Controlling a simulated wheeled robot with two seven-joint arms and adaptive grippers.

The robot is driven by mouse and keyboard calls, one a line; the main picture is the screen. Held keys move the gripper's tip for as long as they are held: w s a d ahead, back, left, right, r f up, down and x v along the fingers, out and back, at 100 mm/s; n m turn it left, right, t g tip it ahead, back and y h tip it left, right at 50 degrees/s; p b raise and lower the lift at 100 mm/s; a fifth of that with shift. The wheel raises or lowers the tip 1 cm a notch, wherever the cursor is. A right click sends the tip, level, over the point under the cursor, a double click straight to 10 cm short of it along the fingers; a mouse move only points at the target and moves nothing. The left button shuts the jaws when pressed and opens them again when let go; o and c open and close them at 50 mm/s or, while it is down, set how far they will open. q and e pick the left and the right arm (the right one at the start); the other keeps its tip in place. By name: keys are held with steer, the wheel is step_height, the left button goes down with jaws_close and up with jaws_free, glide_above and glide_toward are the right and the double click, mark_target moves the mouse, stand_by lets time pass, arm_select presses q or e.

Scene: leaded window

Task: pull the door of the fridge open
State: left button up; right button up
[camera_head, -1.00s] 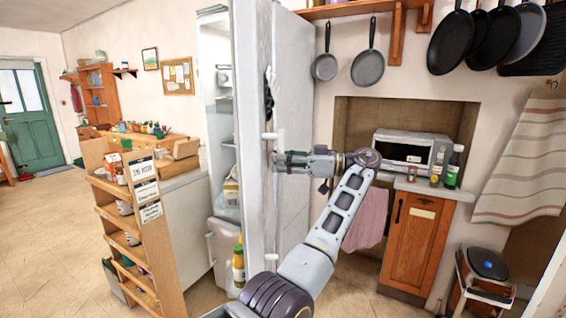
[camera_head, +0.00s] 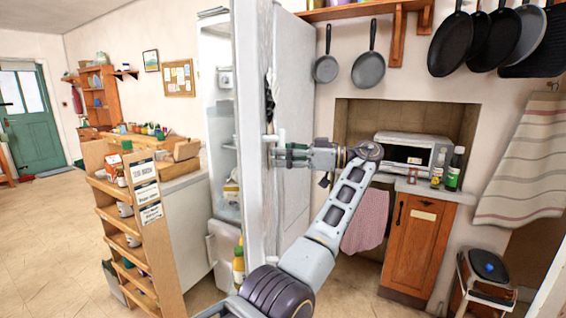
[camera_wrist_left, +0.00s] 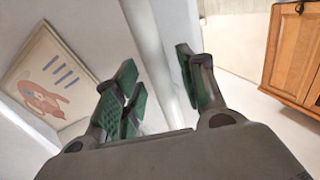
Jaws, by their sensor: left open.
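The fridge door (camera_head: 293,65) stands well open, seen nearly edge-on. The fridge interior (camera_head: 222,105) with its shelves shows to its left. A slim white upright handle (camera_head: 281,205) is on the door's outer face. My left gripper (camera_head: 284,155) is at the handle, partly covering it. In the left wrist view the left gripper (camera_wrist_left: 160,88) is open, its green-padded fingers apart. The pale handle bar (camera_wrist_left: 146,38) appears between them; I cannot tell whether either finger touches it. A picture (camera_wrist_left: 45,80) shows on the pale surface at left. My right gripper is not in view.
A wooden shelf rack (camera_head: 125,225) with jars stands left of the fridge. A yellow bottle (camera_head: 238,265) is at the lower fridge opening. A wooden cabinet (camera_head: 412,245), toaster oven (camera_head: 408,150) and bin (camera_head: 487,275) are on the right. Floor at far left is clear.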

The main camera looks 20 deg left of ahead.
mark_target(262, 127)
arm_select(q)
steer(key=shift+r, duration=3.8)
